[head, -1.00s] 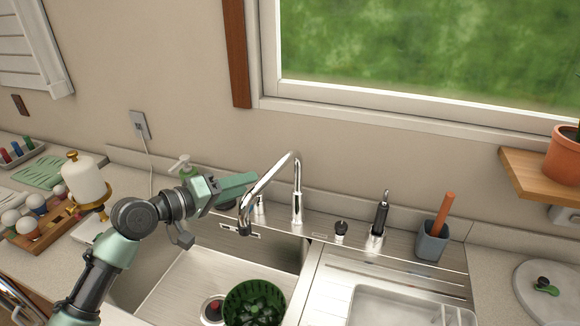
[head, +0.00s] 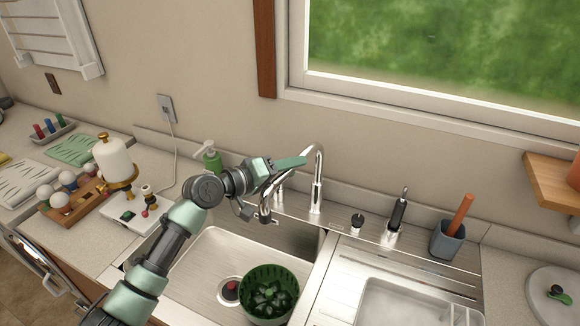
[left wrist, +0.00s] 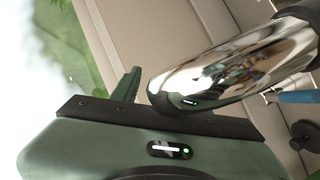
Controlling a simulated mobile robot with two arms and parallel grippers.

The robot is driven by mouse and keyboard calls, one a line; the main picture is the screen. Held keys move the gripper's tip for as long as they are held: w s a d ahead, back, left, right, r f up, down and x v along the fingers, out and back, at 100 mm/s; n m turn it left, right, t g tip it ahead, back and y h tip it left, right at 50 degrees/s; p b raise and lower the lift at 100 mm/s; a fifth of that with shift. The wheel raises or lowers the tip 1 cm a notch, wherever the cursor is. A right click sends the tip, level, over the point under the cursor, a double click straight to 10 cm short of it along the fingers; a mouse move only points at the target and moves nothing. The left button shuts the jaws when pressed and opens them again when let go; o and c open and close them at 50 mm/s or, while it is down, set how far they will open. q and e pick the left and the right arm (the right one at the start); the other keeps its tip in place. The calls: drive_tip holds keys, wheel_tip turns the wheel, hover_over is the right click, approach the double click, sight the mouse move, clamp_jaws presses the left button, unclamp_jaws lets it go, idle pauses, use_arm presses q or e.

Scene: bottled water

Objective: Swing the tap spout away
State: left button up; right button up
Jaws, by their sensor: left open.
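The chrome tap (head: 317,190) stands behind the sink, and its spout arches over to the left, its tip above the basin. My left gripper (head: 285,165) is open beside the spout's upper curve, with a green finger overlapping the curve in the head view. In the left wrist view, the shiny spout (left wrist: 225,75) runs close across the jaw, and one green finger (left wrist: 127,85) shows to its left. The other finger is hidden there, and I cannot tell whether either touches the spout. My right gripper is out of view.
A green colander (head: 268,290) sits in the steel sink (head: 205,265). A soap bottle (head: 210,158) stands behind my left arm. Right of the tap are a black-handled sprayer (head: 398,212) and a grey cup (head: 447,240) with an orange-handled brush. A window is above.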

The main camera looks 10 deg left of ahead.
use_arm(q)
clamp_jaws()
idle(1.3)
